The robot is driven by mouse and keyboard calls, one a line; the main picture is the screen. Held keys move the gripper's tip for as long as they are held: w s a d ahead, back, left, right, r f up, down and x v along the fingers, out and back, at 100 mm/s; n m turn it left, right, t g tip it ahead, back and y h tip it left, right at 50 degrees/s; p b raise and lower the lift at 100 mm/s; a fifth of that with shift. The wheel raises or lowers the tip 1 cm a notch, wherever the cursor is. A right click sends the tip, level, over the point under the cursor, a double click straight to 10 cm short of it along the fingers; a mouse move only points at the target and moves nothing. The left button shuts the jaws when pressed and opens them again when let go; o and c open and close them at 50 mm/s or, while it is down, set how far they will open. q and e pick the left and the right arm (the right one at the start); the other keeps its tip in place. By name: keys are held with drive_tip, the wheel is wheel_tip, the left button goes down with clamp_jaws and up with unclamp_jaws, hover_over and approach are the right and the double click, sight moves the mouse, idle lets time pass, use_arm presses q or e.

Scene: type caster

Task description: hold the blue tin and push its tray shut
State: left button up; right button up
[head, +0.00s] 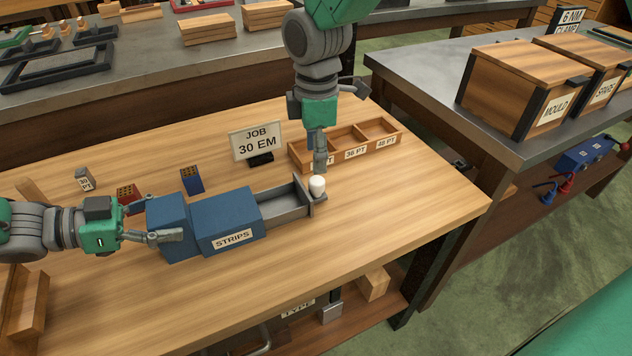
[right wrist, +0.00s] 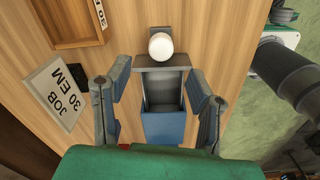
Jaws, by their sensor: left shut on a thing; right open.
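The blue tin (head: 232,222), labelled STRIPS, lies on the wooden bench in the head view; it also shows in the right wrist view (right wrist: 163,128). Its grey tray (head: 283,207) sticks out from the tin's right end and is open; the right wrist view shows it too (right wrist: 162,90). A white knob (head: 317,185) is at the tray's outer end. My left gripper (head: 158,222) is shut on the tin's left end. My right gripper (head: 320,160) is open above the tray's outer end. In the right wrist view its fingers (right wrist: 161,88) appear on either side of the tray.
A JOB 30 EM sign (head: 256,145) and a wooden compartment box (head: 350,150) stand behind the tin and tray. Small dark blue (head: 192,180) and red (head: 127,194) blocks lie behind the tin. The bench in front is clear.

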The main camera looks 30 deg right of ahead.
sight(316, 179)
wheel_tip(316, 179, down, 8)
drive_tip(key=shift+c, duration=0.5)
